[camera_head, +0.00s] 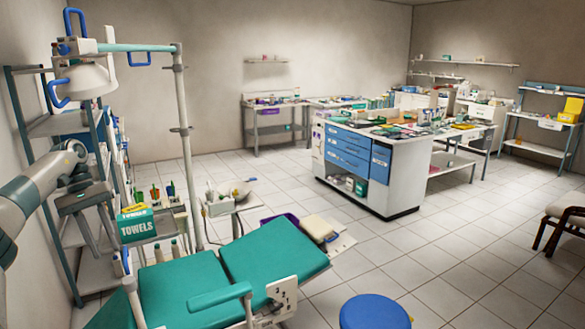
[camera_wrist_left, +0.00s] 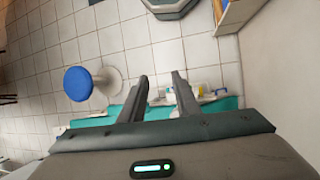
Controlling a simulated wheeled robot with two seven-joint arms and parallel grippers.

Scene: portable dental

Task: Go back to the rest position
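My left gripper (camera_head: 99,240) hangs at the left of the head view, its two fingers pointing down. In the left wrist view the gripper (camera_wrist_left: 160,78) has a clear gap between its fingers, so it is open, with nothing held. In the head view it appears just left of the green towels box (camera_head: 137,228); whether they touch cannot be told. My right gripper is in neither view.
A teal dental chair (camera_head: 195,286) fills the lower foreground. A blue stool (camera_head: 375,313) stands to its right. Shelving (camera_head: 55,125) and a lamp pole (camera_head: 183,130) are close to my left arm. A blue-drawer cabinet (camera_head: 348,152) stands farther back, with open tiled floor around it.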

